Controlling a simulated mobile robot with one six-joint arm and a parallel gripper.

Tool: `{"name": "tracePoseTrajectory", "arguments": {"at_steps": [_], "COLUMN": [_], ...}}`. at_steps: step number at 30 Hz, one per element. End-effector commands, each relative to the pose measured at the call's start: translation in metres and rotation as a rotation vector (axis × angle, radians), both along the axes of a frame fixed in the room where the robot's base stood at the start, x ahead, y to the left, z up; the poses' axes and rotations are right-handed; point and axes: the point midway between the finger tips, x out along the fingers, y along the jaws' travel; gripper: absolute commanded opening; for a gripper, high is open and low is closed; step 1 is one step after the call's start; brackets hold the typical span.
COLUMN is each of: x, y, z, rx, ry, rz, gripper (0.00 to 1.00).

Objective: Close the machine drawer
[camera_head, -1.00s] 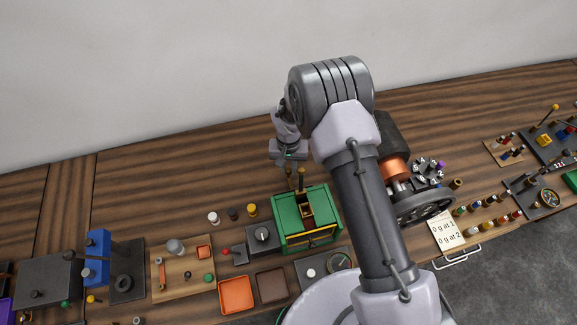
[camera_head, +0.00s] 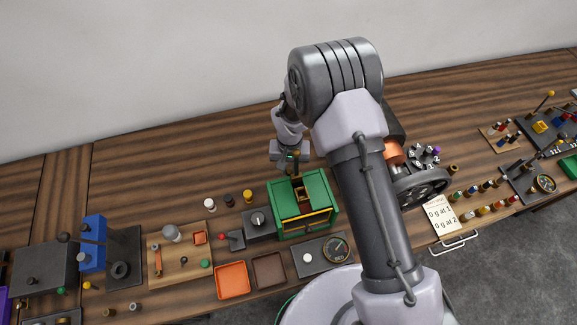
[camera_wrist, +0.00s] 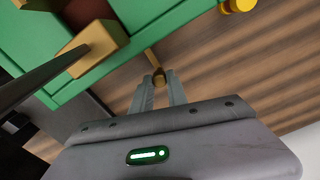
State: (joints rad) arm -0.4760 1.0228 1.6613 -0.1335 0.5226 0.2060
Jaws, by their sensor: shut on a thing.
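A green machine (camera_head: 329,210) stands on the wooden bench, with yellow trim on its front. A brass block (camera_wrist: 97,42) and a dark bar show nearer the lens. In the head view the fingertips are mostly hidden.
Left of the machine are a dark box with a dial (camera_head: 259,222) and several small pegs. An orange tray (camera_head: 232,281), a brown tray (camera_head: 269,270) and a gauge panel (camera_head: 320,257) lie in front. A copper-wound dynamo (camera_head: 420,187) stands right, partly behind my arm.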

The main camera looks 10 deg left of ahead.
Motion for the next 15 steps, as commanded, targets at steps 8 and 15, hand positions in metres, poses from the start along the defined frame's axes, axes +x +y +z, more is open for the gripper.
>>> {"name": "tracePoseTrajectory", "arguments": {"at_steps": [8, 15], "x": [-0.0033, -0.0024], "y": [-0.0018, -0.0013], "z": [-0.0018, -0.0016], "rx": [-0.004, -0.003], "ry": [0.009, 0.008], "rz": [-0.002, -0.002], "gripper": [0.36, 0.41]}}
